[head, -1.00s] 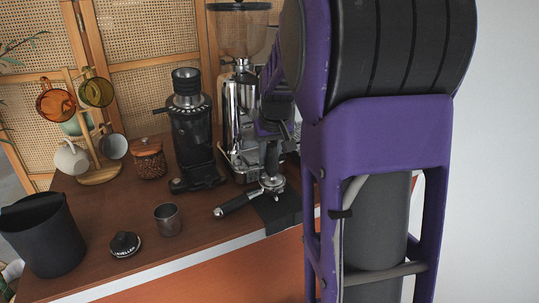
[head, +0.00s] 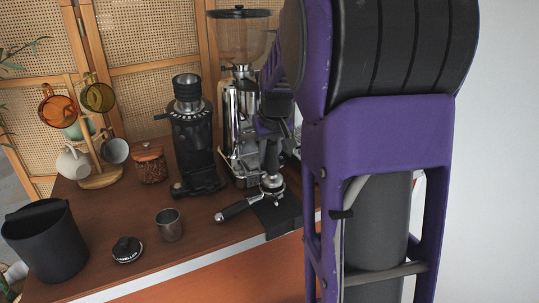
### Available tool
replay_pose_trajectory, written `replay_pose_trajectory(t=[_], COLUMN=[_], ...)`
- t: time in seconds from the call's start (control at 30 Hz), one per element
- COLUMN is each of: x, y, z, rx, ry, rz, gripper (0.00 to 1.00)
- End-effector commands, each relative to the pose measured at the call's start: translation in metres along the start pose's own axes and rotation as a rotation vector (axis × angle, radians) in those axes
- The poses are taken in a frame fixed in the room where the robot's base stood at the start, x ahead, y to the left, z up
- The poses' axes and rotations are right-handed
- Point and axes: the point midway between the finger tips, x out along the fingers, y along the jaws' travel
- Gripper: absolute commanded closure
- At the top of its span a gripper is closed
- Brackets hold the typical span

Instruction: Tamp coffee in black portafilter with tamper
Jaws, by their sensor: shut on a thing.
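The black-handled portafilter (head: 238,210) lies on a black mat (head: 284,222) near the counter's front edge, its handle pointing left. My gripper (head: 272,158) is above its basket, pointing down, and shut on the tamper (head: 272,183). The tamper is upright, with its metal base at the portafilter basket. I cannot tell whether it presses on the coffee. The coffee is hidden under the tamper, and my gripper hides most of the tamper's handle.
A black grinder (head: 193,140) and a chrome espresso grinder (head: 237,110) stand behind. A metal cup (head: 169,225), a black leveller (head: 127,249), a black bin (head: 45,243), a coffee jar (head: 149,166) and a mug tree (head: 100,180) stand left. My arm blocks the right side.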

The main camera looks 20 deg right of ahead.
Motion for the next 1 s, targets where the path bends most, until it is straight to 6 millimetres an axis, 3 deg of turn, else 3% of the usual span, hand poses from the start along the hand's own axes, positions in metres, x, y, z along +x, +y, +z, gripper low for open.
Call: replay_pose_trajectory(t=[0.33, 0.8, 1.0], x=[-0.011, -0.051, -0.051], y=[0.001, 0.002, 0.002], z=[-0.005, -0.022, -0.022], rx=[0.0, 0.0, 0.0], ry=[0.004, 0.003, 0.003], rz=[0.0, 0.0, 0.0], gripper=[1.0, 1.0, 1.0])
